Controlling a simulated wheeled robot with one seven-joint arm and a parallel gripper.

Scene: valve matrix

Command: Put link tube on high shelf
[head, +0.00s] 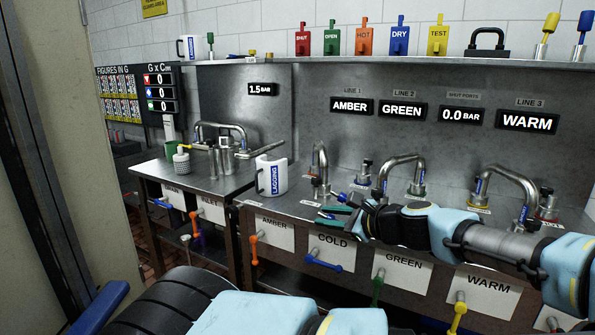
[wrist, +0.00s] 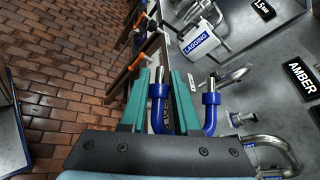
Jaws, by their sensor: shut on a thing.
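My gripper (head: 338,212) reaches over the bench front with its teal fingers pointing left. In the wrist view my gripper (wrist: 162,92) is shut on the link tube (wrist: 158,92), a metal tube with blue collars. One blue-collared leg is between the fingers. The other is just right of the right finger, and the middle of the tube is hidden by the gripper. In the head view only small blue parts show at the fingers. The high shelf (head: 345,58) is the ledge along the top of the grey back panel, well above my gripper.
Coloured tags, a black handle (head: 487,43) and valve pegs stand on the ledge. Bent metal tubes (head: 405,162) stand on the bench behind my gripper. A white LAGGING piece (head: 272,178) stands to the left. Coloured valve levers (head: 323,263) stick out below the bench edge.

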